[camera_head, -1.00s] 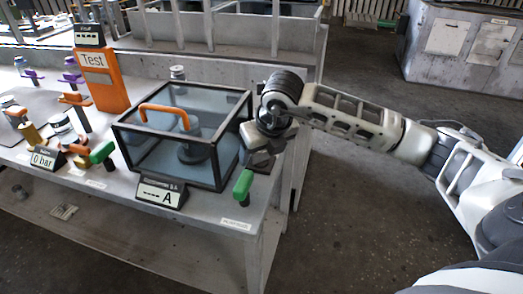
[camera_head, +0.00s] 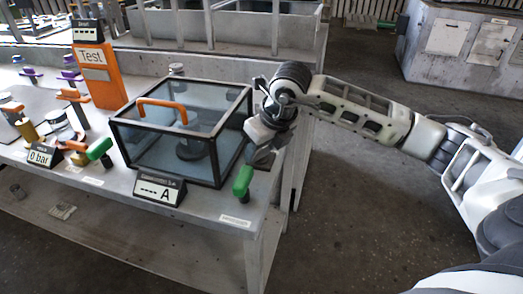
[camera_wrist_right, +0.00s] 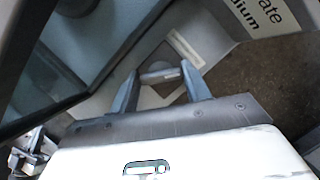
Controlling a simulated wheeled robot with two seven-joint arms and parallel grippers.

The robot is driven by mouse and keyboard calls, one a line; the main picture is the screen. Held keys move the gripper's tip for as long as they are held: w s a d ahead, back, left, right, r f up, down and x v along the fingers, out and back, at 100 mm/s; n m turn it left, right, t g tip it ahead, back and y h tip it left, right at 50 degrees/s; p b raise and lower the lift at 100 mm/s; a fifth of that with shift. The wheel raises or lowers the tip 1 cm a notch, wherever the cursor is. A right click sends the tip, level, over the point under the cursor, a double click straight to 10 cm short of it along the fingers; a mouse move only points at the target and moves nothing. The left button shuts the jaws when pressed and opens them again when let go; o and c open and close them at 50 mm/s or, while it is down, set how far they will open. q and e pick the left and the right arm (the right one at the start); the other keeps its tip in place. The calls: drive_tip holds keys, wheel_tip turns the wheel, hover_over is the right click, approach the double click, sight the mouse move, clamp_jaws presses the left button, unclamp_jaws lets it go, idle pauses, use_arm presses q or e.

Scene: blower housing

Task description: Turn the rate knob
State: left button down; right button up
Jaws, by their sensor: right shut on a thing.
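My right gripper (camera_head: 256,156) is at the right end of the bench, beside the glass-sided box and just behind the green handle (camera_head: 243,181). In the right wrist view my right gripper (camera_wrist_right: 162,78) has its two fingers on either side of a small grey bar-shaped piece, which I take as the rate knob (camera_wrist_right: 160,75). It is shut on this piece. A white label (camera_wrist_right: 262,12) with "ate" and "dium" legible stands close by in that view. The gripper hides the knob in the head view. My left gripper is not in view.
The black-framed glass box (camera_head: 183,130) with an orange handle stands close left of the gripper. A sign (camera_head: 159,190) reading "---- A" stands before it. An orange "Test" post (camera_head: 98,75) is behind. Open floor lies right of the bench.

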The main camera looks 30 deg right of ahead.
drive_tip(key=shift+f+n+y+b, duration=0.1)
drive_tip(key=shift+n+y+b, duration=0.25)
drive_tip(key=shift+n, duration=0.45)
drive_tip(key=shift+w+d+n+g+y+b, duration=0.1)
drive_tip(key=shift+n+g+y+b, duration=0.2)
drive_tip(key=shift+n, duration=0.85)
drive_tip(key=shift+n+g+y+b, duration=0.1)
drive_tip(key=shift+n+y+b, duration=0.25)
drive_tip(key=shift+n, duration=0.8)
drive_tip(key=o, duration=1)
drive_tip(key=p+v, duration=0.1)
drive_tip(key=v, duration=1.5)
drive_tip(key=shift+d, duration=0.25)
drive_tip(key=shift+w, duration=0.1)
